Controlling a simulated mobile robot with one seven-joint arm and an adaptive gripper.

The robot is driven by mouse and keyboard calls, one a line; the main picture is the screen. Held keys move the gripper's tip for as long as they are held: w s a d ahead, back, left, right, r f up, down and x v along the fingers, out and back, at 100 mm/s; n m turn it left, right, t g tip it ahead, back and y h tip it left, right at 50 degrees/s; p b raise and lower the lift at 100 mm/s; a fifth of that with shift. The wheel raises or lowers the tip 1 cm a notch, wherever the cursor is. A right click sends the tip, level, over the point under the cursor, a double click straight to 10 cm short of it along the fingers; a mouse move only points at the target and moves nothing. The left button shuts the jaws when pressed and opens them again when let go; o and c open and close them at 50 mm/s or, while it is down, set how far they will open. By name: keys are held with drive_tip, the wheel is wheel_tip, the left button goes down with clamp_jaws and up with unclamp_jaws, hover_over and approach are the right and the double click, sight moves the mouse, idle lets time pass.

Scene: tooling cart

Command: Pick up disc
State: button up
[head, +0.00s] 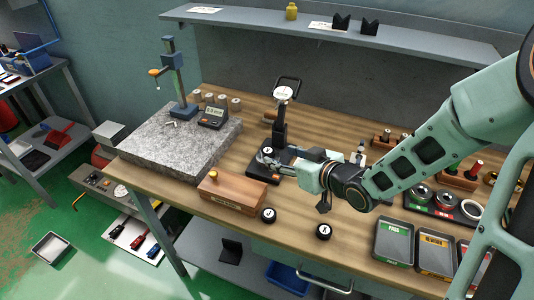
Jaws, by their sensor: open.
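My gripper (267,157) reaches left from the arm, over the black base (263,174) of an upright gauge stand (280,120) on the wooden workbench. Its fingers are open. A small dark round piece with a pale top (267,150) shows right at the fingertips; I cannot tell whether it touches them. Two black discs with white marks on top lie on the bench nearer the front edge, one disc (268,215) by the wooden block and another disc (324,232) to its right. Both are apart from the gripper. Which disc the task means is not clear.
A granite plate (160,150) with a gauge stand and display sits at left. A wooden block (232,192) lies in front of my gripper. A grey shelf (420,38) runs behind.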

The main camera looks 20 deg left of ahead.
sight(269, 152)
drive_tip(key=shift+x, duration=3.5)
drive_tip(key=shift+w, duration=0.1)
drive_tip(key=shift+r, duration=0.1)
clamp_jaws()
